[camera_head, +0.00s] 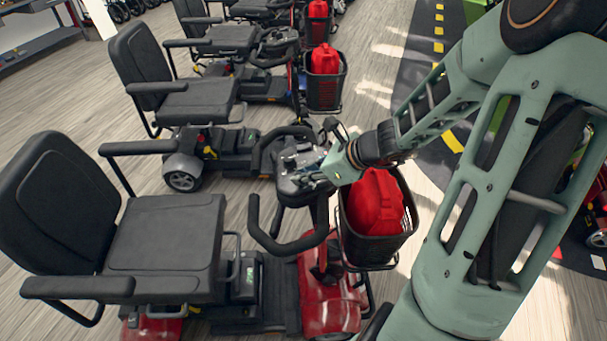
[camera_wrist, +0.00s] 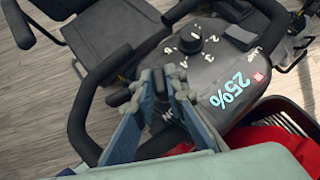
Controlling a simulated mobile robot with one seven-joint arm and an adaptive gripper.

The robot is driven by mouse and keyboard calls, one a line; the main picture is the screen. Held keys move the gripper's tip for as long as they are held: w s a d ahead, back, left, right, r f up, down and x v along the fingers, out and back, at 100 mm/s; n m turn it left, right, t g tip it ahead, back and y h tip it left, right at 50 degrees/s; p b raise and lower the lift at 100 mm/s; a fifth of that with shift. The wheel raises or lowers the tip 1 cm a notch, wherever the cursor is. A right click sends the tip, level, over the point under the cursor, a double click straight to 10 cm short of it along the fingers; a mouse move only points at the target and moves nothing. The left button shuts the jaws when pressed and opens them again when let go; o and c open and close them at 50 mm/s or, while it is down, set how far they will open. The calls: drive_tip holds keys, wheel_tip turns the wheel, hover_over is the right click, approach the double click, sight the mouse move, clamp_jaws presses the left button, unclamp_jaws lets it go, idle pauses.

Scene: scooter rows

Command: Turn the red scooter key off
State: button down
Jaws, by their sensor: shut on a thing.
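The red scooter (camera_head: 330,295) stands nearest me in the head view, with its dark console (camera_head: 295,183) and looped handlebars facing the seat. My gripper (camera_head: 312,177) reaches over the console from the right. In the wrist view, the blue-grey fingers of my gripper (camera_wrist: 163,88) close around a small dark piece, seemingly the key (camera_wrist: 159,84), on the console (camera_wrist: 225,72). The fingers hide most of the key and its base, so I cannot read its turn angle. A round black dial (camera_wrist: 190,43) with white numbers sits just beyond, apart from the fingers.
A black basket (camera_head: 372,250) with a red bag (camera_head: 374,203) hangs at the scooter's front, under my wrist. The handlebar (camera_wrist: 85,115) curves close to the fingers on the left. More scooters (camera_head: 205,100) stand in a row behind.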

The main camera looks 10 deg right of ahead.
drive_tip(key=shift+r+n+p, duration=0.15)
drive_tip(key=shift+n+p, duration=0.15)
drive_tip(key=shift+p, duration=0.3)
drive_tip(key=p, duration=0.1)
drive_tip(key=n+g+y+p, duration=0.1)
drive_tip(key=p, duration=0.1)
drive_tip(key=shift+r+g, duration=0.2)
drive_tip(key=shift+g, duration=0.1)
drive_tip(key=n+g+p, duration=0.1)
drive_tip(key=n+p, duration=0.1)
drive_tip(key=n+g+y+p, duration=0.1)
drive_tip(key=shift+w+f+n+g+p, duration=0.2)
drive_tip(key=shift+n+g+p, duration=0.15)
drive_tip(key=shift+n+g, duration=0.05)
drive_tip(key=n+g, duration=0.3)
drive_tip(key=shift+f, duration=0.2)
drive_tip(key=shift+w+n+g, duration=0.1)
drive_tip(key=shift+n+g, duration=1.1)
drive_tip(key=shift+n, duration=0.2)
drive_tip(key=c, duration=2)
unclamp_jaws()
drive_tip(key=shift+o, duration=0.2)
